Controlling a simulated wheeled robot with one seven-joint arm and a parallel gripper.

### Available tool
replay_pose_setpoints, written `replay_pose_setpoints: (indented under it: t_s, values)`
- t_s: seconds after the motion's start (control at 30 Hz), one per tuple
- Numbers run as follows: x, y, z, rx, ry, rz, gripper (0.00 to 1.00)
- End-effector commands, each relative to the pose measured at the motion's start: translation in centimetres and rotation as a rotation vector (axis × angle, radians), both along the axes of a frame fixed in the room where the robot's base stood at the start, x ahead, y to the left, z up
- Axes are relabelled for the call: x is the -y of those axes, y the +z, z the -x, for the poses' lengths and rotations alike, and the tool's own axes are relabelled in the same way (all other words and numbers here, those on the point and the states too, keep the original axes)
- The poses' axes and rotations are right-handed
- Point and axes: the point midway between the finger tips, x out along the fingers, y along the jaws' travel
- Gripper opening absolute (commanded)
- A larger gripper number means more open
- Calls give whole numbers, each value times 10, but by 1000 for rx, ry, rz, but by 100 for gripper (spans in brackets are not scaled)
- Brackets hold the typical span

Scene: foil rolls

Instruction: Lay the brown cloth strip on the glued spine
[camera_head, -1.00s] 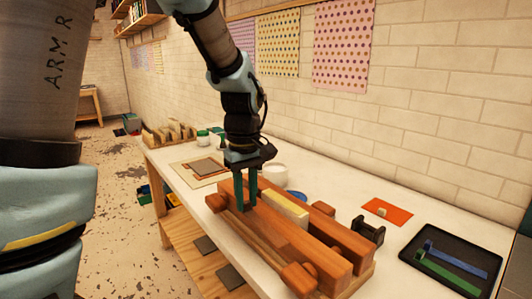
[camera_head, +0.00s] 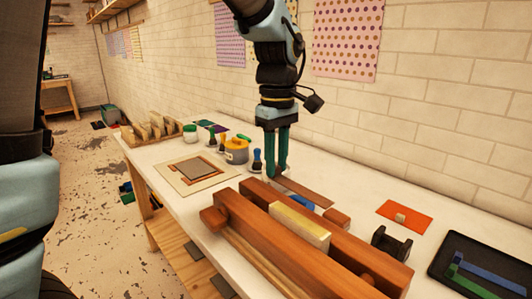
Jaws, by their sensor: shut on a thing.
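My gripper (camera_head: 277,172) is behind the wooden press (camera_head: 245,222), fingers pointing down. It is shut on the near-left end of the brown cloth strip (camera_head: 308,191). The strip reaches flat out to the right from the fingertips, above or over a blue item (camera_head: 297,201) that it partly hides. The glued spine (camera_head: 300,226) is the pale yellow top of a block clamped between the press's two wooden beams. The strip is apart from the spine, behind it in the picture.
A pot (camera_head: 237,151) and small bottles stand left of my gripper. A framed board (camera_head: 203,172) lies further left. An orange card (camera_head: 404,215), a black spool-like holder (camera_head: 391,243) and a dark tray (camera_head: 440,262) with blue and green strips are right of the press.

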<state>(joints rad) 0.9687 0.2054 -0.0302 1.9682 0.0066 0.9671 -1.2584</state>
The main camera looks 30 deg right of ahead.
Motion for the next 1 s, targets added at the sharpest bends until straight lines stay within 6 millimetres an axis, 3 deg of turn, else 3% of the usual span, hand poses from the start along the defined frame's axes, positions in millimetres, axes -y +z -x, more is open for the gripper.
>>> replay_pose_setpoints:
  t_s: [0.27, 0.8, 1.0]
  values:
    - [0, -10, 0, 0, -1, 0, 0]
    - [0, -56, 0, 0, -1, -1, 0]
    - [0, -65, 0, 0, -1, 0, 0]
